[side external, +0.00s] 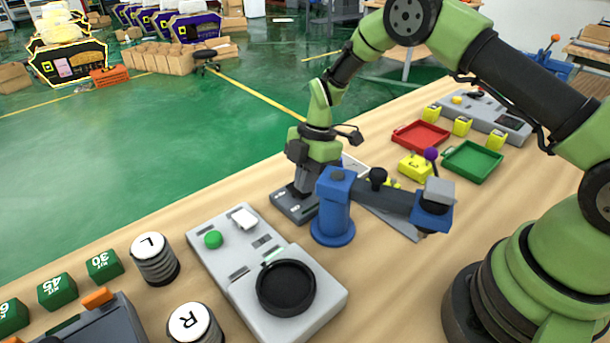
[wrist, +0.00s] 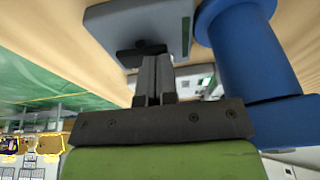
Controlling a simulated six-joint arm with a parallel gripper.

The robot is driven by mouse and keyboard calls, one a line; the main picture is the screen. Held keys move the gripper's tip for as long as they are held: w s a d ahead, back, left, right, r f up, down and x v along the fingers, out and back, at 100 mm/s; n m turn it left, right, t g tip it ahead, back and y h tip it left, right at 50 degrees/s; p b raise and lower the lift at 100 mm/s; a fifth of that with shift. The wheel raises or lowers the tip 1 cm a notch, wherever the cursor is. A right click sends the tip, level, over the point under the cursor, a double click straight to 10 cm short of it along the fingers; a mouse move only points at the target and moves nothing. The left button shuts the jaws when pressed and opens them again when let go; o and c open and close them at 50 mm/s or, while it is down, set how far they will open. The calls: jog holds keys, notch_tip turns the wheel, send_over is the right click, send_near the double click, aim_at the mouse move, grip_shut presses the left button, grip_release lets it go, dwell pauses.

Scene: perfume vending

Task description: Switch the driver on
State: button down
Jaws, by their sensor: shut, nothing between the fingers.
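My gripper (side external: 302,190) points down over a small dark grey box (side external: 287,211) with a light marking, beside the blue post; this box may be the driver, but no label is readable. In the wrist view my gripper (wrist: 152,62) is shut and empty. Its tips are at a black switch-like part (wrist: 140,50) on the grey box (wrist: 115,24), which has a green strip on one side. The tips look very close to the black part; whether they touch is hidden. The switch's position cannot be told.
A blue post (side external: 333,228) with a dark horizontal arm (side external: 385,200) stands close right of my gripper. A grey console (side external: 222,262) with a green button and black dish is in front. Red (side external: 421,135) and green (side external: 472,162) trays lie behind. White-topped cylinders stand at front left.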

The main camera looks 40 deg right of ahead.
jog(key=shift+s+f+g, duration=0.3)
jog(key=shift+s+f, duration=0.2)
jog(key=shift+s, duration=0.2)
jog(key=shift+w+r, duration=0.2)
jog(key=shift+w, duration=0.75)
jog(key=shift+a+r, duration=0.1)
jog(key=shift+r, duration=0.2)
jog(key=s+d+r, duration=0.1)
jog(key=r, duration=0.5)
jog(key=s+d+r, duration=0.2)
jog(key=r, duration=0.5)
jog(key=shift+r, duration=0.1)
jog(key=shift+w+r, duration=0.2)
jog(key=shift+w, duration=0.55)
jog(key=shift+w+r, duration=0.15)
jog(key=shift+w, duration=0.55)
jog(key=shift+w+r, duration=0.2)
jog(key=shift+w, duration=0.55)
jog(key=shift+f, duration=0.1)
